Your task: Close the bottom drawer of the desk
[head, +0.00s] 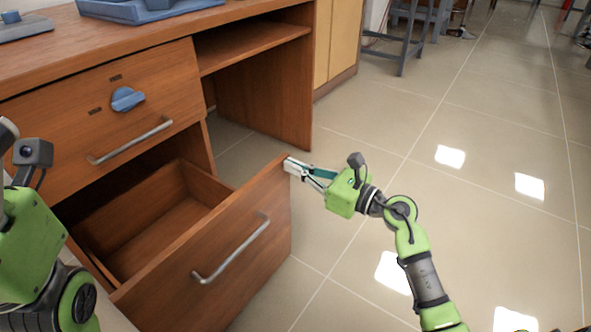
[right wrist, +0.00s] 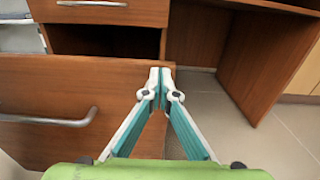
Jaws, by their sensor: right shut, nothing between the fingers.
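The bottom drawer (head: 205,262) of the wooden desk (head: 255,45) is pulled out, and its empty inside shows in the head view. It has a metal handle (head: 232,248) on its front. My right gripper (head: 290,165) is shut and empty at the top right corner of the drawer front. In the right wrist view the drawer front (right wrist: 60,90) is just beyond the closed fingertips (right wrist: 158,75); I cannot tell if they touch it. My left arm shows at the left edge of the head view, but its fingers are out of sight.
The upper drawer (head: 110,110) with a blue knob (head: 127,99) is shut. The desk has an open knee space to the right of the drawers. Clear tiled floor (head: 450,200) lies to the right. A grey stool (head: 405,40) stands at the back.

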